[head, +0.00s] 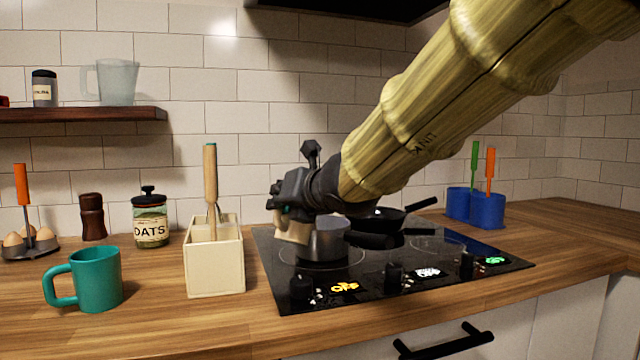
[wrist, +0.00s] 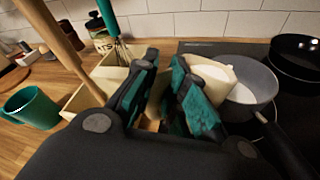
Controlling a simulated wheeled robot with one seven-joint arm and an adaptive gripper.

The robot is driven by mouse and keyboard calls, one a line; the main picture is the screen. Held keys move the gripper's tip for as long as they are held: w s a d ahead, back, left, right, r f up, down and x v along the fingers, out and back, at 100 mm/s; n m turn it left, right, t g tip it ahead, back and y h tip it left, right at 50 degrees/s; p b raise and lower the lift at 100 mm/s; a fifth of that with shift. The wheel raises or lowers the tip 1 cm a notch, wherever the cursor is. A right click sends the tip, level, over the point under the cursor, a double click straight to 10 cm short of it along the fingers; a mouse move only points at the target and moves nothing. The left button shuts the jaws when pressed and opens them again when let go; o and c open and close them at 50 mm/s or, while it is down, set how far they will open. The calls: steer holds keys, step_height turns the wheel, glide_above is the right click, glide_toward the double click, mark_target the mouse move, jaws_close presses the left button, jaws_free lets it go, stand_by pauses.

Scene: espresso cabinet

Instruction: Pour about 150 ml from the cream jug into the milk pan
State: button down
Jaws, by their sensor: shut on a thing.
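The cream jug (head: 293,230) is a small cream-coloured vessel at the left rim of the milk pan (head: 328,243). It looks tilted towards the pan. In the wrist view the jug (wrist: 228,72) has its open top over the pan's near side, with pale contents showing. The grey pan (wrist: 262,80) stands on the left of the hob; a whitish patch shows inside, but I cannot tell its level. My gripper (head: 288,198) is shut on the jug; in the wrist view its teal-padded fingers (wrist: 165,88) hide the grip and the jug's handle.
A cream utensil box (head: 214,262) stands left of the hob (head: 400,285), its tall wooden-handled utensil (head: 210,175) rising near my gripper. A dark frying pan (head: 378,219) sits behind right. A teal mug (head: 97,280) and oats jar (head: 150,222) stand further left. The right counter is mostly clear.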

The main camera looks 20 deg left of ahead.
steer(key=shift+w+a+r+p, duration=0.1)
steer(key=shift+w+r+p, duration=0.05)
steer(key=shift+r+p, duration=0.2)
steer(key=shift+w, duration=0.1)
steer(key=p, duration=0.2)
steer(key=w+r+p, duration=0.1)
steer(key=p, duration=0.1)
steer(key=shift+d+m+g+p, duration=0.3)
steer(key=shift+m+g+p, duration=0.05)
steer(key=shift+m+g, duration=0.05)
steer(key=p, duration=0.3)
steer(key=shift+w+r, duration=0.25)
steer(key=shift+w, duration=0.15)
steer(key=p, duration=0.2)
steer(key=shift+w+a+r+m+g+p, duration=0.1)
steer(key=shift+w+r+m+g+p, duration=0.15)
steer(key=shift+m+g+p, duration=0.1)
steer(key=w+r+p, duration=0.1)
steer(key=p, duration=0.6)
steer(key=shift+w+r+m+g+h+p, duration=0.1)
steer(key=shift+w+m+g+h+p, duration=0.05)
steer(key=shift+m+g+h+p, duration=0.25)
